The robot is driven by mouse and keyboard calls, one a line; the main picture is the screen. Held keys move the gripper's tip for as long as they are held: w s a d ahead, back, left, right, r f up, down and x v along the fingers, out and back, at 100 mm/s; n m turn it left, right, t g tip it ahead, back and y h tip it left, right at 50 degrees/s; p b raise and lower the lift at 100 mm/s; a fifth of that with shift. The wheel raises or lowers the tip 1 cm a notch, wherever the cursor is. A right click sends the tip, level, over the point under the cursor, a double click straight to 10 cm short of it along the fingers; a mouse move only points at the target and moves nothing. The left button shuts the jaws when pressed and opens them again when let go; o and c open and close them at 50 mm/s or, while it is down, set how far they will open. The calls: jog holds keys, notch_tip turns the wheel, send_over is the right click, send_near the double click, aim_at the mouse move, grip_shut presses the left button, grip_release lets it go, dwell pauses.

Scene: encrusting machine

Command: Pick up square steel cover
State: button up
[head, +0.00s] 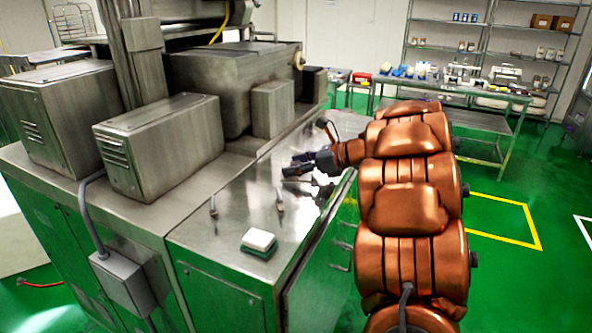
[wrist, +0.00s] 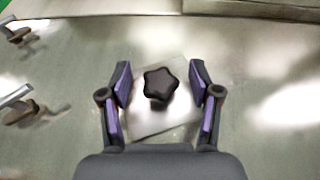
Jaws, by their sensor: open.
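The square steel cover (wrist: 146,122) is a pale, flat plate with a dark star-shaped knob (wrist: 160,84) on top. In the wrist view it lies on the steel machine top, turned a little. My gripper (wrist: 160,72) is open above it, with one purple-padded finger on each side of the knob. The knob appears between the fingers with gaps on both sides; I cannot tell the height left above it. In the head view my gripper (head: 291,167) is low over the machine top, and the cover is hard to make out against the reflections there.
Two small upright metal fittings (head: 213,207) (head: 280,200) stand on the steel machine top (head: 200,243). A white and green block (head: 259,243) lies near its front edge. Steel housings (head: 272,108) rise behind on the left. A table with items (head: 460,90) stands at the back right.

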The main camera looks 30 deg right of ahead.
grip_shut()
dwell(0.3)
dwell(0.3)
